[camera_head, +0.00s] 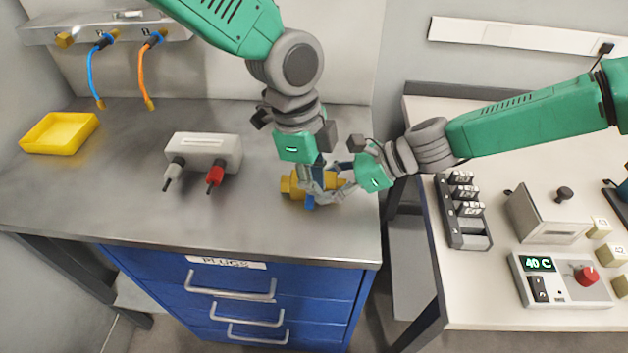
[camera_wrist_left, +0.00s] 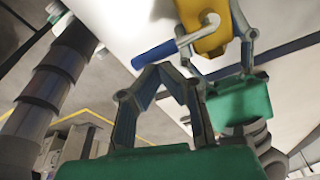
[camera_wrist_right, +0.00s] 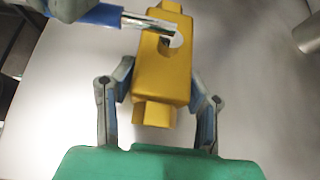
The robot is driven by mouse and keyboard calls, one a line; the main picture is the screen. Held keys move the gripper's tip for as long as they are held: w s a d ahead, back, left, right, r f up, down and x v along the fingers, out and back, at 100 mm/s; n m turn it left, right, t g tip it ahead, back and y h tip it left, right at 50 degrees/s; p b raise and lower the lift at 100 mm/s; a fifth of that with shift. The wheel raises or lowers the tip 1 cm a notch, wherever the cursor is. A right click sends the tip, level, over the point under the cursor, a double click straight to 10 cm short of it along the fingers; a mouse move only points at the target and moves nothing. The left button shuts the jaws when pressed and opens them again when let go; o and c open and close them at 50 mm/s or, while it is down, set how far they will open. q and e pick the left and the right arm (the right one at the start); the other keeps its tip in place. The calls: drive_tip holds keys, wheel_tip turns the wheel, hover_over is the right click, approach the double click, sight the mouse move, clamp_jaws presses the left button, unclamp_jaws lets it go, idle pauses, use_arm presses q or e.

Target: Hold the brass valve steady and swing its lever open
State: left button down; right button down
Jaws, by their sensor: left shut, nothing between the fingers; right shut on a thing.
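The brass valve (camera_head: 288,184) lies at the right front of the grey bench, partly hidden by my grippers. Its yellow body (camera_wrist_right: 163,65) sits between both fingers of my right gripper (camera_wrist_right: 160,82), which is shut on it. The lever has a silver stem and a blue handle (camera_wrist_right: 98,13); in the right wrist view it points left, across the body. The blue handle also shows in the left wrist view (camera_wrist_left: 154,54). My left gripper (camera_head: 311,188) is over the valve in the head view. In the left wrist view its fingers (camera_wrist_left: 162,72) are together, empty, close to the handle.
Blue and orange hoses hang at the back wall. A gap separates the bench from the right table (camera_head: 470,300), which holds instruments.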

use_arm(q)
wheel_tip(320, 180, up, 13)
idle(0.4)
drive_tip(key=shift+f, duration=0.1)
drive_tip(key=a+n+h, duration=0.1)
drive_tip(key=h, duration=0.1)
drive_tip(key=a+f+n+h, duration=0.1)
drive_tip(key=a+h, duration=0.1)
drive_tip(key=a+f+n+h, duration=0.1)
drive_tip(key=a+h, duration=0.1)
drive_tip(key=shift+s+a+f+t, duration=0.15)
drive_tip(key=shift+a+f+t, duration=0.05)
drive_tip(key=shift+f+t, duration=0.1)
drive_tip(key=shift+d+r, duration=0.1)
drive_tip(key=shift+d, duration=0.05)
drive_tip(key=shift+d, duration=0.1)
